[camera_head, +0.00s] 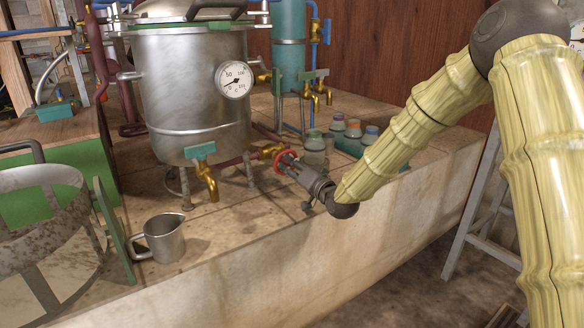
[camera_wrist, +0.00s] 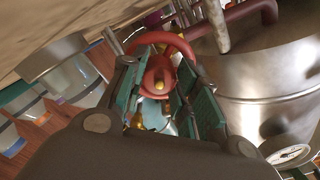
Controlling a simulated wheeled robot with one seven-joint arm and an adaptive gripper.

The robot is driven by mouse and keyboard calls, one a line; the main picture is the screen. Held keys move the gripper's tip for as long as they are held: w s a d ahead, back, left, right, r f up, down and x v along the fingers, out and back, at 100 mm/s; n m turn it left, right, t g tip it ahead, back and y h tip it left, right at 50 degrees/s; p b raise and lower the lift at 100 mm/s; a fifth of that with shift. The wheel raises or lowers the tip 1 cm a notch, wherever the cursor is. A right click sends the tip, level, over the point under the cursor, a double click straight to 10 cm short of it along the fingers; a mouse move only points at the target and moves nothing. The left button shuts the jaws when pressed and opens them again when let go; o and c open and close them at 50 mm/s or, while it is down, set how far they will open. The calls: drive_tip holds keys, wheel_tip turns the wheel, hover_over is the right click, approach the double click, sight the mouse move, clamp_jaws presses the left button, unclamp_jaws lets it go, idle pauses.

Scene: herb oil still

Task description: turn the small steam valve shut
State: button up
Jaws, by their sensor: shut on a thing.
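The small steam valve has a red handwheel (camera_head: 284,161) on a brass body (camera_head: 270,151), at the lower right of the steel still pot (camera_head: 190,85). My gripper (camera_head: 293,167) reaches the red handwheel from the right front. In the wrist view the red wheel (camera_wrist: 160,62) lies at the far end of my gripper (camera_wrist: 163,82), with a finger on each side of its hub. The fingers are shut on the wheel. Part of the wheel is hidden by the fingers. How far the valve is turned cannot be told.
A brass tap (camera_head: 207,182) with a teal handle hangs under the pot. A steel jug (camera_head: 162,238) stands on the tiled ledge at the left front. Several jars (camera_head: 338,124) stand behind my gripper. A round gauge (camera_head: 233,80) sits on the pot.

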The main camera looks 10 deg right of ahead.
drive_tip(key=m+p, duration=0.1)
drive_tip(key=p, duration=0.1)
drive_tip(key=m+p, duration=0.2)
drive_tip(key=shift+d+r+m, duration=0.1)
drive_tip(key=shift+r+m, duration=0.1)
drive_tip(key=shift+m, duration=0.1)
drive_tip(key=m+p, duration=0.2)
drive_tip(key=m, duration=0.3)
drive_tip(key=shift+f, duration=0.2)
drive_tip(key=m+b, duration=0.1)
drive_tip(key=m, duration=0.4)
drive_tip(key=shift+f+m, duration=0.1)
drive_tip(key=shift+m, duration=0.3)
drive_tip(key=m+b, duration=0.1)
drive_tip(key=m, duration=0.2)
drive_tip(key=shift+m+b, duration=0.7)
drive_tip(key=o, duration=1)
drive_tip(key=shift+r, duration=0.2)
